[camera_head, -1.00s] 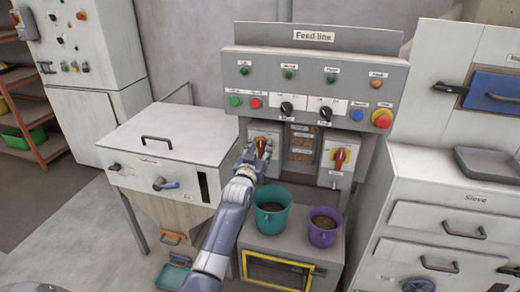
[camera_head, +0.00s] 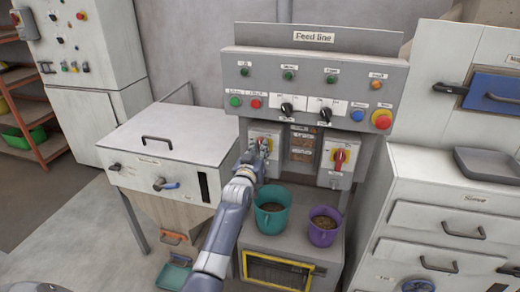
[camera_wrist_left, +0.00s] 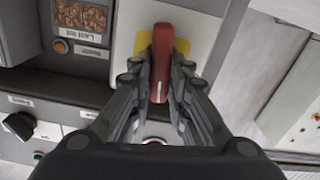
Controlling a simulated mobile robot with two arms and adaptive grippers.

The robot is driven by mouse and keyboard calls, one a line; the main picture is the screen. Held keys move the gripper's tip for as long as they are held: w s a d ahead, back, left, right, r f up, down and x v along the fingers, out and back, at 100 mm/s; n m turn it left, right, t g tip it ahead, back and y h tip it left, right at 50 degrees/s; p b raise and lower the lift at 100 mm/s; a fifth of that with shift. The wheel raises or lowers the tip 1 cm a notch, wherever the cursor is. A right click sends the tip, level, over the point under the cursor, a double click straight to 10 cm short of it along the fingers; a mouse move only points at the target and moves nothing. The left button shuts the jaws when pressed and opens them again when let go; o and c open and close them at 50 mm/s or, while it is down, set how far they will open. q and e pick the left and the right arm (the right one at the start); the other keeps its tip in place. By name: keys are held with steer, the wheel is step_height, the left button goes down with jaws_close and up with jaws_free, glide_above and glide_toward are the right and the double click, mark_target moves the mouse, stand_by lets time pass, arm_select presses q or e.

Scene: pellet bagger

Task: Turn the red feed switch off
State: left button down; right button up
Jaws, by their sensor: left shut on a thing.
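Two white switch boxes with red rotary handles on yellow plates are below the feed line panel (camera_head: 240,80). My left gripper (camera_head: 263,149) is at the left box (camera_head: 252,133) and covers most of its handle in the head view. In the left wrist view, the red switch handle (camera_wrist_left: 160,62) stands upright in the picture in front of a yellow plate (camera_wrist_left: 182,47). The left gripper (camera_wrist_left: 157,85) is shut on this handle, one finger on each side. The right box's red handle (camera_head: 340,158) is free, its grip upright. My right gripper is not in view.
A teal bucket (camera_head: 272,222) and a purple bucket (camera_head: 323,238), both with pellets, stand below the switches, close to my left arm. The panel above carries buttons, knobs and a large red button (camera_head: 381,119). A lidded hopper (camera_head: 170,135) stands to the left.

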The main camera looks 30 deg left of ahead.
arm_select(q)
steer(key=shift+s+a+f+n+p, duration=0.1)
steer(key=shift+a+f+n+p, duration=0.1)
steer(key=shift+n, duration=2.45)
steer(key=shift+w+a+f+n+p, duration=0.15)
steer(key=shift+n+p, duration=0.1)
steer(key=shift+n, duration=2.45)
steer(key=shift+s+a+f+n+p, duration=0.1)
steer(key=shift+s+f+n+p, duration=0.1)
steer(key=shift+n, duration=2.45)
steer(key=shift+d, duration=0.1)
steer(key=c, duration=1.5)
jaws_free()
steer(key=v, duration=1.2)
